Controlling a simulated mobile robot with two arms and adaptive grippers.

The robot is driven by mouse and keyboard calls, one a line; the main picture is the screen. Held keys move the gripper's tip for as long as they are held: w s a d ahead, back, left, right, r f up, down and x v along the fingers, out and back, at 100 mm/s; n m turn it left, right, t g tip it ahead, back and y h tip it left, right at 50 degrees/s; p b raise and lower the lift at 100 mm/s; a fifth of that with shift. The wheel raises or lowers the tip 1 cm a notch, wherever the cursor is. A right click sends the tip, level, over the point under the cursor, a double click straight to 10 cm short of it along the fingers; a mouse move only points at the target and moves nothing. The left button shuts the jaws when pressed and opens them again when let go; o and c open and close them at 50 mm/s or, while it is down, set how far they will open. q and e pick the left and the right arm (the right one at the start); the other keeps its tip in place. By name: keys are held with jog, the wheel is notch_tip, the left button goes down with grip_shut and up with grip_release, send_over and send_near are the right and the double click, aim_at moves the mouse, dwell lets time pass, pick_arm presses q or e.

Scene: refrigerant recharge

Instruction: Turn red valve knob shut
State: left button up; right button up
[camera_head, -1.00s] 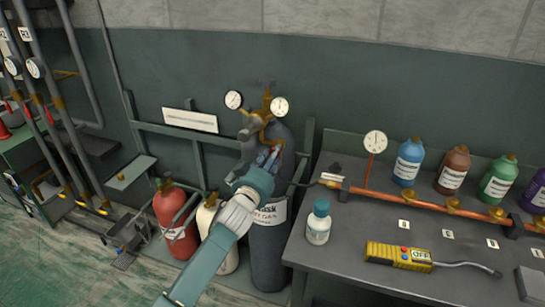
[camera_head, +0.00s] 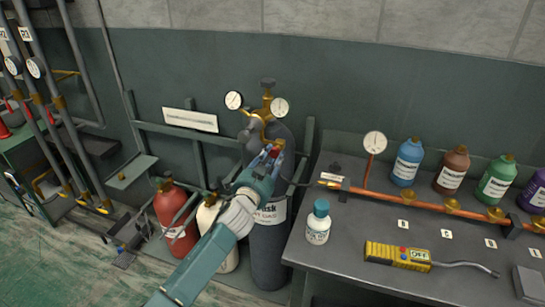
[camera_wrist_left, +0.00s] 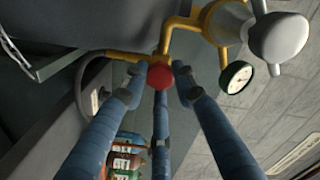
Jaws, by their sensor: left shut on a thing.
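The red valve knob (camera_wrist_left: 160,75) shows in the left wrist view, at the end of a yellow brass fitting and between the tips of my three blue fingers. In the head view only a small red patch of the knob (camera_head: 277,146) shows at the fingertips. My left gripper (camera_head: 272,153) is shut on the knob, in front of the upper part of a dark grey gas cylinder (camera_head: 268,245). The brass regulator (camera_head: 266,112) with two round white gauges stands on top of the cylinder. The fingers partly hide the knob. My right gripper is not in view.
A red cylinder (camera_head: 172,213) and a cream cylinder (camera_head: 208,218) stand to the left. At right, a grey bench (camera_head: 345,255) carries a copper pipe (camera_head: 395,196), several bottles and a yellow detector (camera_head: 398,256). A metal rail runs along the wall behind.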

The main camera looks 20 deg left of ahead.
pick_arm(q)
jog(key=m, duration=0.4)
jog(key=shift+r+m, duration=0.15)
jog(key=shift+m, duration=0.15)
jog(key=m+p, duration=0.1)
jog(key=m, duration=0.4)
jog(key=shift+m, duration=0.3)
jog(key=m+p, duration=0.1)
jog(key=m, duration=0.4)
jog(key=m+p, duration=0.1)
jog(key=m, duration=0.2)
jog(key=shift+m, duration=0.3)
jog(key=shift+d+f+m, duration=0.1)
jog(key=shift+f+m, duration=0.1)
jog(key=shift+m, duration=0.1)
jog(key=shift+f, duration=0.1)
jog(key=o, duration=1.2)
jog(key=shift+c, duration=0.2)
